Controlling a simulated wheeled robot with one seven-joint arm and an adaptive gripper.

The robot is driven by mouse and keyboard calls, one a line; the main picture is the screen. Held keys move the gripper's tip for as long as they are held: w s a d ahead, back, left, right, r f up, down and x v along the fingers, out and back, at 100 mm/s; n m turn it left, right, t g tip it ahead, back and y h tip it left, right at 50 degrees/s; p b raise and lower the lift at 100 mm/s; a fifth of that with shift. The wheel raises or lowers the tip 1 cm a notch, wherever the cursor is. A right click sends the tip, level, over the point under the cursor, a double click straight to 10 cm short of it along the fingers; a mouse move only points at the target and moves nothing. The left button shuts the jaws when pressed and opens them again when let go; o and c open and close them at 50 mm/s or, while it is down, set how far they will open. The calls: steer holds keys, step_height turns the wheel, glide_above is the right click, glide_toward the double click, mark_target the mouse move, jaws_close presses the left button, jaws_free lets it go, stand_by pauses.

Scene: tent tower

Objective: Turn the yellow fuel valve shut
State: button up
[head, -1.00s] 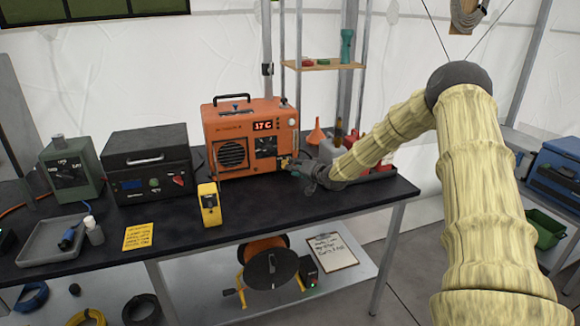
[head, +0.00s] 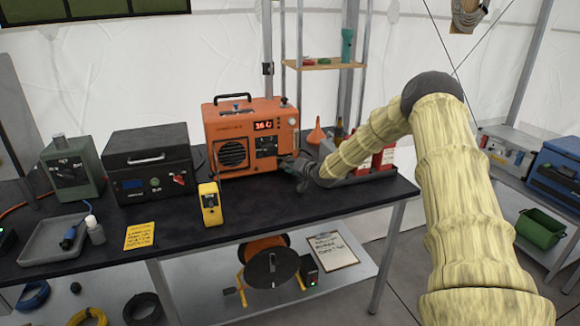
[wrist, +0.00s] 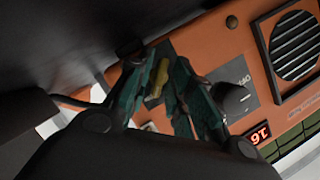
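The yellow fuel valve (wrist: 157,84) shows in the wrist view as a small yellow handle on the orange heater's front panel. My gripper (wrist: 160,72) has its two green-padded fingers close together, one on each side of the handle. They look closed on it, though the exact contact is partly hidden. In the head view my gripper (head: 284,162) reaches the lower right of the orange heater (head: 232,162). It covers the valve there. The heater's red display (head: 263,126) is lit, and a dark knob (wrist: 232,97) sits beside the valve in the wrist view.
A black case (head: 150,150) and a green box (head: 72,168) stand left of the heater. An orange funnel (head: 316,134) and a tray with red containers (head: 383,158) are close on the right, by my arm.

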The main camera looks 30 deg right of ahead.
jaws_close()
steer(key=shift+s+d, duration=0.1)
steer(key=shift+d, duration=0.25)
steer(key=shift+a, duration=0.3)
steer(key=shift+a+n+g+h, duration=0.15)
steer(key=shift+n+g+h, duration=0.25)
steer(key=shift+n+h, duration=0.6)
steer(key=n+b, duration=0.1)
steer(key=n, duration=0.1)
steer(key=shift+a+f+n+g+h, duration=0.1)
steer(key=shift+f+n+g+h, duration=0.05)
steer(key=shift+n+g+h, duration=0.25)
steer(key=n+h+b, duration=0.2)
steer(key=shift+f+n, duration=0.15)
steer(key=shift+n, duration=0.15)
steer(key=n+h+b, duration=0.2)
steer(key=n+b, duration=0.1)
steer(key=b, duration=0.1)
steer(key=shift+a+f+g, duration=0.1)
steer(key=shift+g, duration=0.2)
steer(key=shift+n+h+b, duration=0.7)
steer(key=shift+n+b, duration=0.2)
steer(key=shift+b, duration=0.3)
steer(key=shift+r, duration=0.2)
